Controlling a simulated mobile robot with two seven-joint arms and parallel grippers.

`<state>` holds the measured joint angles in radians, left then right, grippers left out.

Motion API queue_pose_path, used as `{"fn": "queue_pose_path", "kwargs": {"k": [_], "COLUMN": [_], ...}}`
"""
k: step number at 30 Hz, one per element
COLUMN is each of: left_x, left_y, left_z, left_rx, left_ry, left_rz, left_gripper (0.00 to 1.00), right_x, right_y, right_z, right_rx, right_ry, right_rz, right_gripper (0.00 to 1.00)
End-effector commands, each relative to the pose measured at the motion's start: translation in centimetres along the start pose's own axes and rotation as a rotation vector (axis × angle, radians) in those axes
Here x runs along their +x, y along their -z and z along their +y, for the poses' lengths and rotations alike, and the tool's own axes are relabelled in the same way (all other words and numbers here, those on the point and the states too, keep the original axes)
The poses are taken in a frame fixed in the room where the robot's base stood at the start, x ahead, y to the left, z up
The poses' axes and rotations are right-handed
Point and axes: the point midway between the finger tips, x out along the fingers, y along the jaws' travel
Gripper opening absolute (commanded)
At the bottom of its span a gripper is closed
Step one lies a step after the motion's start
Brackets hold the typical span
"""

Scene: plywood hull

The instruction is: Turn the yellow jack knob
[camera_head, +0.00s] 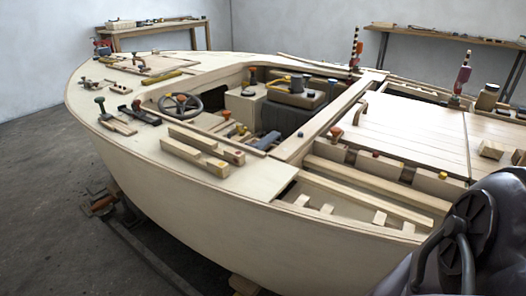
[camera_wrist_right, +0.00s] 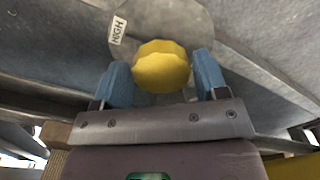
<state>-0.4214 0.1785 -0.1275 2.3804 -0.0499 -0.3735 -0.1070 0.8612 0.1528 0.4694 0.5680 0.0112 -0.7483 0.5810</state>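In the right wrist view, a faceted yellow knob (camera_wrist_right: 162,66) is at the upper middle, in front of a grey round plate (camera_wrist_right: 200,25) with a small "HIGH" label (camera_wrist_right: 117,29). My right gripper (camera_wrist_right: 162,72) has its two blue fingers spread wide, one on each side of the knob. The knob lies between the fingertips; I cannot tell whether either finger touches it. In the head view, the knob is not discernible and neither gripper shows. A dark link of my arm fills the lower right corner.
Grey metal beams (camera_wrist_right: 50,55) lie close around the right gripper. A plywood boat hull (camera_head: 190,200) with tools and wood blocks on deck fills the head view. A rusty rail (camera_head: 150,255) runs along the floor beside it. Workbenches (camera_head: 150,27) stand behind. Floor is clear at left.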

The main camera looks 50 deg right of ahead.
Motion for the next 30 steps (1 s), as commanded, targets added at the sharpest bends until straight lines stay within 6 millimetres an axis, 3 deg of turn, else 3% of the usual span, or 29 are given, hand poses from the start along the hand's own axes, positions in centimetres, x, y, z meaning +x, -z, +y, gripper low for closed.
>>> {"fn": "queue_pose_path", "kwargs": {"k": [3, 14, 21, 30], "left_x": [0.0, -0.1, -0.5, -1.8], "left_y": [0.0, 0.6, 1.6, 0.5], "left_z": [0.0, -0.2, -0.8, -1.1], "left_rx": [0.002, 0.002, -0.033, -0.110], "left_ry": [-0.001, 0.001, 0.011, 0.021], "left_rz": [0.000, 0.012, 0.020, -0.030], "left_gripper": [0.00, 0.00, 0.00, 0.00], "right_x": [0.0, -0.7, -4.2, -8.8], "right_y": [0.0, 0.2, 0.6, 0.6], "right_z": [0.0, -0.2, -0.7, -0.6], "right_rx": [-0.001, -0.003, -0.003, -0.001], "right_ry": [0.000, 0.003, 0.012, 0.012], "right_rz": [0.000, 0.004, 0.013, 0.012], "right_gripper": [0.81, 0.81, 0.81, 0.81]}}
